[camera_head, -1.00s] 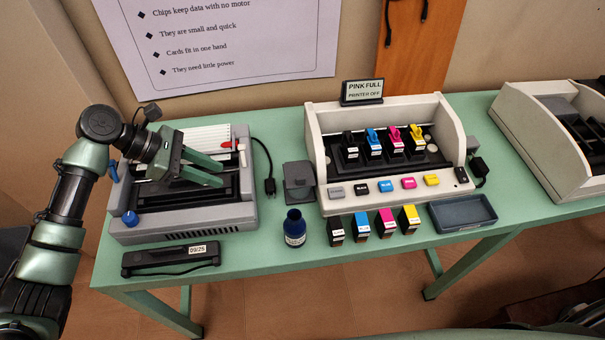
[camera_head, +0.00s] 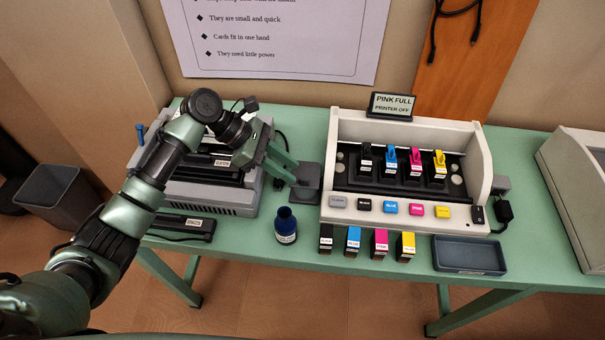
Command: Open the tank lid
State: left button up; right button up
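My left gripper (camera_head: 293,172) comes in from the left over the grey machine. Its two green fingers point right and are apart, with nothing seen between them. The fingertips are at the left edge of a small dark grey box (camera_head: 308,180) on the left side of the printer (camera_head: 345,211); this looks like the tank with its lid. I cannot tell whether the fingers touch it, nor whether the lid is shut. A dark blue bottle (camera_head: 286,226) stands upright just in front of it. My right gripper is not in view.
The grey machine (camera_head: 215,201) lies under my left arm. Black, blue, pink and yellow cartridges (camera_head: 354,240) stand before the printer, beside a dark tray (camera_head: 470,256). A sign (camera_head: 392,105) stands behind the printer. A grey bin (camera_head: 60,195) is on the floor at left.

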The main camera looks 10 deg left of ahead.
aim_at(305, 179)
pick_arm(q)
jog(key=x, duration=0.3)
jog(key=shift+d+f, duration=0.1)
jog(key=shift+d, duration=0.35)
jog(key=shift+d+f, duration=0.15)
grip_shut()
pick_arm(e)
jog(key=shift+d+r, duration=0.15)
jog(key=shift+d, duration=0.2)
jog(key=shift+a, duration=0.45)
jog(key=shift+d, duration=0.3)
